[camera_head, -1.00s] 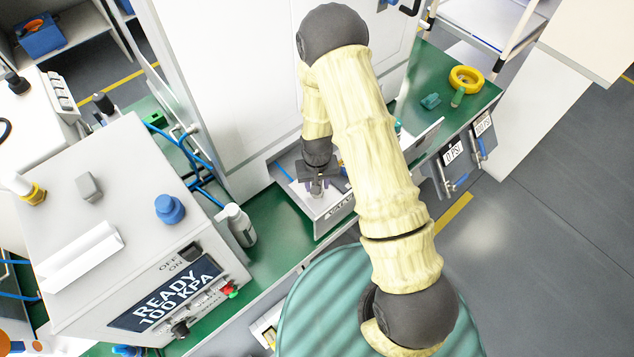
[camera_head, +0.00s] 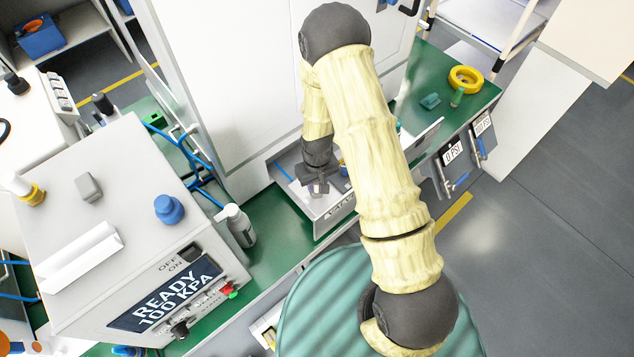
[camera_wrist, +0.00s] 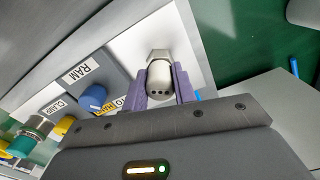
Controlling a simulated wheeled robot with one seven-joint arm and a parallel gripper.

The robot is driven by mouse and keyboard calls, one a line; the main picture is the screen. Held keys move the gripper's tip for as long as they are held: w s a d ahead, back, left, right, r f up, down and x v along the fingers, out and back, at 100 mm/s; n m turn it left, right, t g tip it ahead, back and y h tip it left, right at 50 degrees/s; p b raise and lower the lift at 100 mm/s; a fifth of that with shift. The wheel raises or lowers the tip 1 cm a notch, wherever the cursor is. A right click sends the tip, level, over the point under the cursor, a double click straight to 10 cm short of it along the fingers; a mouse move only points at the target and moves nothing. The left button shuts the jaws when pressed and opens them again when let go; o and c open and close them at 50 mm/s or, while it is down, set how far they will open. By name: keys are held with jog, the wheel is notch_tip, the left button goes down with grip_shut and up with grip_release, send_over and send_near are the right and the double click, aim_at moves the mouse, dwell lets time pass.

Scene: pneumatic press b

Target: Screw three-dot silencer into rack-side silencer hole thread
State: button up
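The three-dot silencer (camera_wrist: 163,82) is a pale grey cylinder with dark dots on its near end and a hex collar at its far end. It stands against or just above a white plate (camera_wrist: 197,57) in the wrist view. My gripper (camera_wrist: 163,84) has a purple finger on each side of it and appears shut on it. The hole thread is hidden behind the silencer, so I cannot tell how deep it sits.
Beside the silencer are a RAM label (camera_wrist: 82,71), a blue knob (camera_wrist: 92,98), and yellow and teal fittings (camera_wrist: 38,128). A yellow ring (camera_head: 466,79) lies on the green bench (camera_head: 408,113).

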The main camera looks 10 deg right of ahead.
jog(key=shift+m, duration=0.9)
jog(key=shift+m, duration=0.8)
jog(key=shift+m, duration=0.9)
jog(key=shift+m, duration=0.4)
jog(key=o, duration=0.8)
jog(key=shift+o, duration=0.2)
